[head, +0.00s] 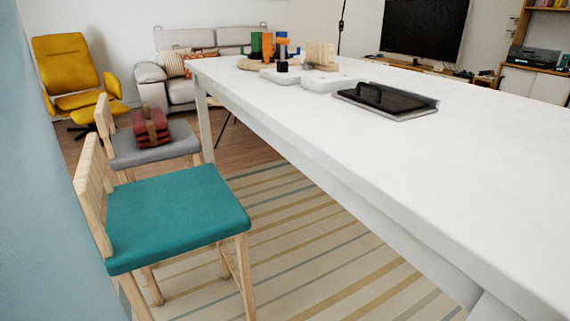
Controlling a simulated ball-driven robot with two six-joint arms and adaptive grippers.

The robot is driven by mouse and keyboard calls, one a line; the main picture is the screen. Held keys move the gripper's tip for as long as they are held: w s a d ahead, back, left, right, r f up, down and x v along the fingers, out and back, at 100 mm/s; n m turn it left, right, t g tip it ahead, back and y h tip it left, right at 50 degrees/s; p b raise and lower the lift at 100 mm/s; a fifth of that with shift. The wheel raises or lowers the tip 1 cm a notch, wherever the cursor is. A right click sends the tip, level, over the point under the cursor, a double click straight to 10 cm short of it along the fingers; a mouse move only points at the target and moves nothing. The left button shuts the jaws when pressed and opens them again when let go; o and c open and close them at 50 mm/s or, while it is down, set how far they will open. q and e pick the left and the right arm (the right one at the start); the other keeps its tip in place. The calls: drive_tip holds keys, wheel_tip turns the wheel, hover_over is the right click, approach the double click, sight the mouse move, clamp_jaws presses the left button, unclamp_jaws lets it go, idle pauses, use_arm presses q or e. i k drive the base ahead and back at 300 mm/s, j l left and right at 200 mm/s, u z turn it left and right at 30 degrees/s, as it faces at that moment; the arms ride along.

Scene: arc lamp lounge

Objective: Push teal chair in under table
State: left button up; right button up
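The teal chair (178,216) stands in the left foreground, with a teal seat and a light wooden back and legs. Its slatted back is on the left, near the blue wall, and its seat faces right towards the table. The white table (400,150) fills the right side of the view, its long edge running from back left to front right. The seat is clear of the table edge, with a strip of floor and rug showing between them. Neither of my grippers is in the head view.
A grey-seated chair (155,144) holding a red bag (150,127) stands just behind the teal chair. A striped rug (310,240) covers the floor by the table. A yellow armchair (68,72) and grey sofa (180,90) are at the back. A black tray (385,98) lies on the table.

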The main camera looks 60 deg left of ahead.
sight(148, 221)
drive_tip(key=k+u, duration=0.1)
drive_tip(key=u, duration=0.3)
drive_tip(key=j+u, duration=0.15)
drive_tip(key=u, duration=0.3)
drive_tip(key=k+j+u, duration=0.15)
drive_tip(key=u, duration=1.4)
drive_tip(key=i+j+z, duration=0.1)
drive_tip(key=z, duration=0.9)
drive_tip(key=j+z, duration=0.2)
drive_tip(key=z, duration=0.3)
drive_tip(key=j+z, duration=0.35)
drive_tip(key=j, duration=0.35)
drive_tip(key=j+z, duration=0.4)
drive_tip(key=j, duration=0.3)
drive_tip(key=k+j, duration=0.1)
drive_tip(key=j, duration=0.5)
drive_tip(key=k, duration=0.05)
